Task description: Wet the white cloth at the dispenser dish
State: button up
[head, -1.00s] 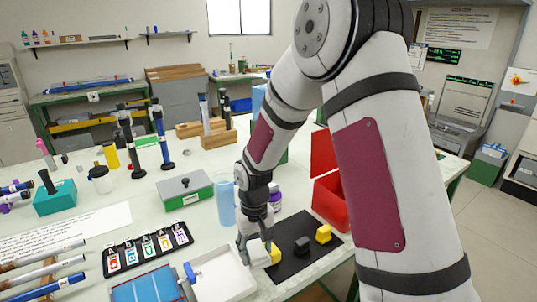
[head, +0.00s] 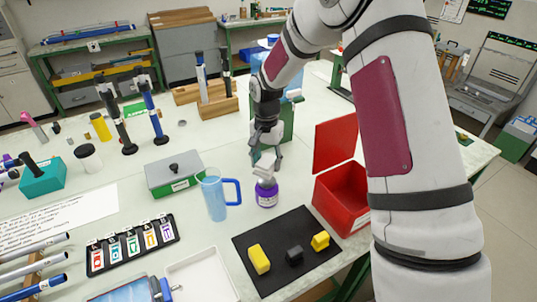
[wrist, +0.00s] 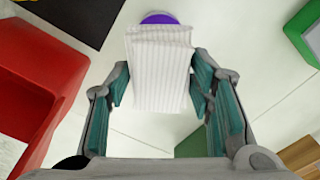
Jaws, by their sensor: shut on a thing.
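My gripper (head: 265,156) is shut on the white cloth (wrist: 158,65), a folded, ribbed pad. In the wrist view the cloth lies between my gripper's two teal-padded fingers (wrist: 158,85). In the head view the cloth (head: 264,171) is right over the top of a purple-and-white bottle (head: 267,195), which looks like the dispenser. Its purple part (wrist: 158,18) shows past the cloth's far end in the wrist view. The dish on top is hidden by the cloth. I cannot tell whether the cloth touches it.
A blue mug (head: 214,195) stands close left of the bottle. An open red box (head: 343,196) is to the right. A black mat (head: 275,280) with yellow and dark blocks lies in front. A green-and-grey box (head: 174,174) is farther left.

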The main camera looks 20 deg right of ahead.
aim_at(267, 181)
jog(key=shift+f+b, duration=0.45)
jog(key=shift+f, duration=1.8)
jog(key=shift+f, duration=0.9)
jog(key=shift+r+p, duration=0.55)
jog(key=shift+r, duration=3.05)
